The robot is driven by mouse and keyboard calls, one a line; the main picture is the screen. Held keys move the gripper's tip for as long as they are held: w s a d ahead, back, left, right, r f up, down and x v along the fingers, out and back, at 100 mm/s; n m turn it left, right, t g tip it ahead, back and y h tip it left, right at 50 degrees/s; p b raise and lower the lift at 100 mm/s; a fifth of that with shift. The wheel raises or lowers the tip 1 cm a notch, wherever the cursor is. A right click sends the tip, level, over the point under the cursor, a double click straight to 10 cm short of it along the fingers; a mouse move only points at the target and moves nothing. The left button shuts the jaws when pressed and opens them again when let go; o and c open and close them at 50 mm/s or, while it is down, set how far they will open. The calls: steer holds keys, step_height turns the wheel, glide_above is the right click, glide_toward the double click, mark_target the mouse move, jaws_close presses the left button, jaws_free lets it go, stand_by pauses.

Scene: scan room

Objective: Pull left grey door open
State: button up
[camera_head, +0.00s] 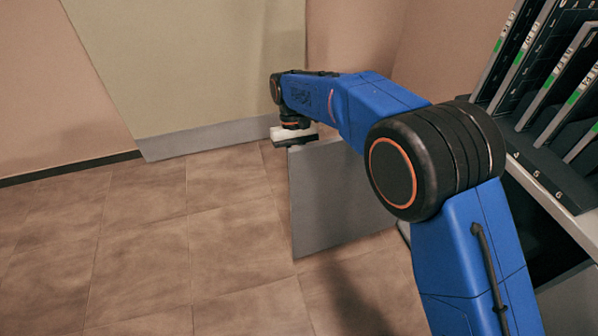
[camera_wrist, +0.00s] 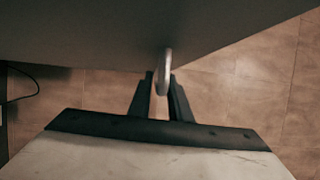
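The grey door (camera_head: 335,195) stands out from the cabinet front into the room, with floor visible to its left and in front of it. In the wrist view the door (camera_wrist: 90,30) fills the top as a dark grey panel. A pale, slim handle (camera_wrist: 163,72) projects from it. My gripper (camera_wrist: 161,88) has one dark finger on each side of the handle and appears closed on it. In the head view my gripper (camera_head: 290,138) is at the door's upper outer corner; the handle and fingertips cannot be made out there.
The cabinet (camera_head: 555,185) at right carries a rack of upright panels (camera_head: 540,75) with green labels. A large pale panel (camera_head: 200,60) with a grey bottom strip is at the back wall. Tiled floor (camera_head: 150,240) is clear at left. A thin dark cable (camera_wrist: 30,85) shows in the wrist view.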

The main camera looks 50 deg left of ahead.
steer(key=shift+o, duration=0.5)
steer(key=v, duration=1.7)
steer(key=shift+w+r, duration=0.1)
steer(key=shift+r, duration=0.1)
